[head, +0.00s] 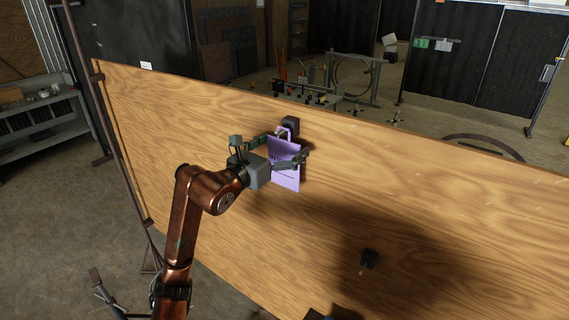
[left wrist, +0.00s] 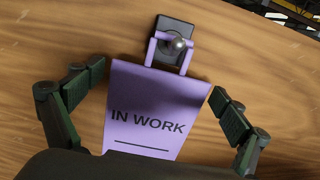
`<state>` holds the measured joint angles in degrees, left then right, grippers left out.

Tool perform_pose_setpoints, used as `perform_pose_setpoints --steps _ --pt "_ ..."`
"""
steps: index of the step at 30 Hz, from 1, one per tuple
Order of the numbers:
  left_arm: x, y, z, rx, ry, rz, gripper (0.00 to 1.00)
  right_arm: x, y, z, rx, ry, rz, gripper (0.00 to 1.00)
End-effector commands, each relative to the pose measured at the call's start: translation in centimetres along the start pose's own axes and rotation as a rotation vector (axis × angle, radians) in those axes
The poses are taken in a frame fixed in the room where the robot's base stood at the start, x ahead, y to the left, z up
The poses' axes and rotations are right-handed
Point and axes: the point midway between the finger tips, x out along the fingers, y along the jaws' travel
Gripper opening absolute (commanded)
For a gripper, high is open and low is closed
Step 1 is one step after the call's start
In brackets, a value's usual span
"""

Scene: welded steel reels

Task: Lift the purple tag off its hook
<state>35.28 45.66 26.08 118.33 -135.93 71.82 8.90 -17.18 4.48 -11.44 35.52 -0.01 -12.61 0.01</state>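The purple tag (head: 286,168) hangs by its loop from a dark hook (head: 290,123) on the wooden board. In the left wrist view the tag (left wrist: 155,112) reads "IN WORK", and its loop goes around the knob of the hook (left wrist: 175,37). My left gripper (head: 284,151) is at the tag in the head view. In the left wrist view its open fingers (left wrist: 158,92) stand on either side of the tag, with a gap at each side. The tag's lower edge is hidden behind the gripper body. My right gripper is not in view.
The wooden board (head: 430,190) fills the middle of the head view. A shelf (head: 45,112) stands at the left. Metal frames stand on the floor behind the board.

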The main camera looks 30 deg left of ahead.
Motion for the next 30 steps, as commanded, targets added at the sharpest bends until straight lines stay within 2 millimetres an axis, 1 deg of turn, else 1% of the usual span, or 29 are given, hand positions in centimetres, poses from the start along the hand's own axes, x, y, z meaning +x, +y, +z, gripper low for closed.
perform_pose_setpoints --steps 1,2,14,30 --pt "-0.01 0.0 0.01 0.0 0.0 0.0 0.88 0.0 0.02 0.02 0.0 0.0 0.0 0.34" --pt "-0.01 0.01 0.01 0.0 0.0 0.0 0.86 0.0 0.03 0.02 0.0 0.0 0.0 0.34" --pt "-0.02 0.01 0.01 0.0 0.0 0.0 0.58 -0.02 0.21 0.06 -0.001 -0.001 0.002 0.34" --pt "-0.02 0.02 0.75 0.0 0.0 0.0 0.57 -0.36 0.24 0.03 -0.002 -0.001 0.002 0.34"
